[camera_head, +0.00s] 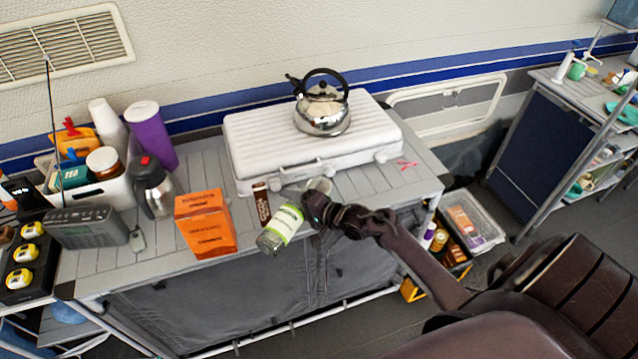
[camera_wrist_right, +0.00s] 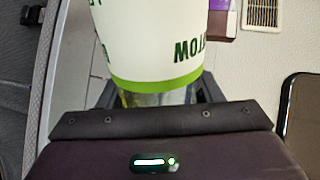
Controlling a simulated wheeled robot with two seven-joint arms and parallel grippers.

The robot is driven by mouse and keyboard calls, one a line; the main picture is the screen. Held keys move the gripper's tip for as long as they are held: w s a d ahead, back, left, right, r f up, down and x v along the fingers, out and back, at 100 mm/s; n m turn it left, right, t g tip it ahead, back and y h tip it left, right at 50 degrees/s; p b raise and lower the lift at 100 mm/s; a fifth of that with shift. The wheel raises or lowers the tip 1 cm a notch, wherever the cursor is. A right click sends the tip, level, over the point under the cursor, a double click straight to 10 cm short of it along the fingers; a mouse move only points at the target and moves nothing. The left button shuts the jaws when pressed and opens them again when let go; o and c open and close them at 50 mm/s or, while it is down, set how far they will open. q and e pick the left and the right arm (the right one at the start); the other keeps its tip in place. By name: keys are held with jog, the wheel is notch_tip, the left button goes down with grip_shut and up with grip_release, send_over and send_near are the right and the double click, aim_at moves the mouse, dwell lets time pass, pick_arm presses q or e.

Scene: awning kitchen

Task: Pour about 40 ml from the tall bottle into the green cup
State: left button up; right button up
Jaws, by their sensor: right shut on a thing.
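The tall bottle (camera_head: 285,228) has a white and green label and clear ends. In the head view it is over the table's front edge and looks slanted, with a clear end toward the lower left. My right gripper (camera_head: 312,208) is shut on it. In the right wrist view the bottle (camera_wrist_right: 150,45) fills the middle, with green lettering and a green band above a clear, yellowish part. My left gripper is not in view.
A brown bottle or tube (camera_head: 262,202) and an orange box (camera_head: 205,225) stand left of the bottle. A white case (camera_head: 260,150) with a steel kettle (camera_head: 322,110) lies behind. A steel flask (camera_head: 153,188) and a radio (camera_head: 88,228) are farther left.

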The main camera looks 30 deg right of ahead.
aim_at(295, 211)
jog(key=shift+w+r+m+p, duration=0.1)
jog(key=shift+r+m+p, duration=0.6)
jog(key=shift+p, duration=0.3)
jog(key=shift+y, duration=0.3)
jog(key=shift+a, duration=0.15)
jog(key=shift+s+a+f, duration=0.2)
jog(key=shift+s+a, duration=0.1)
jog(key=shift+s, duration=0.05)
jog(key=shift+s+a+r, duration=0.15)
jog(key=shift+s+a, duration=0.05)
jog(key=shift+a, duration=0.15)
jog(key=shift+a+r, duration=0.1)
dwell(0.9)
